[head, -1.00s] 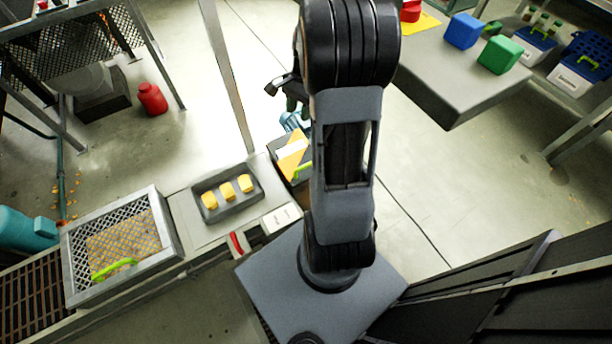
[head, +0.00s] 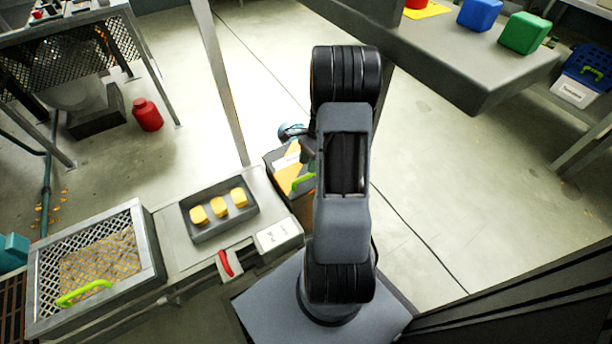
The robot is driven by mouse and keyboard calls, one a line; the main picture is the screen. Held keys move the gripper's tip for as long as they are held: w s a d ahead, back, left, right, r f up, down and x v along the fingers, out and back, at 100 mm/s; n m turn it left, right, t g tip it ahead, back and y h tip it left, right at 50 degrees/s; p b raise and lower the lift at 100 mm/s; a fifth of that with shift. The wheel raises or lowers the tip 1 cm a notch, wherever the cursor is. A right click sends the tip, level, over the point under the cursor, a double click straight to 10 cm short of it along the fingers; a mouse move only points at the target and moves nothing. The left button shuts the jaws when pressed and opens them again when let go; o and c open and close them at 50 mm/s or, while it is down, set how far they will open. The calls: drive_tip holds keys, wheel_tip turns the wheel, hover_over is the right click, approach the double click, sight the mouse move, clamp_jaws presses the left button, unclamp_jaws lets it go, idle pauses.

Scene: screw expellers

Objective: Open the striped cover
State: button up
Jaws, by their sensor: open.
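The cover with orange and white stripes (head: 287,161) lies on a dark box just left of my arm, in the middle of the head view. A bright green handle (head: 302,183) is at its near right edge. The cover looks shut, and its right side is hidden behind my arm. My gripper (head: 308,153) shows only as a small dark part at the left edge of my arm, over or beside the cover's right side. It is open. Its fingertips are mostly hidden, and I cannot tell whether it touches the cover.
A grey tray with yellow blocks (head: 247,210), a red lever (head: 225,263) and a mesh cover with a green handle (head: 150,248) are at left. A post (head: 222,85) stands behind. A grey table (head: 480,85) with coloured blocks is at upper right. Floor is clear at right.

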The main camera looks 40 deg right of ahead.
sight(305, 176)
drive_tip(key=shift+b+x, duration=0.6)
drive_tip(key=shift+x, duration=1.5)
clamp_jaws()
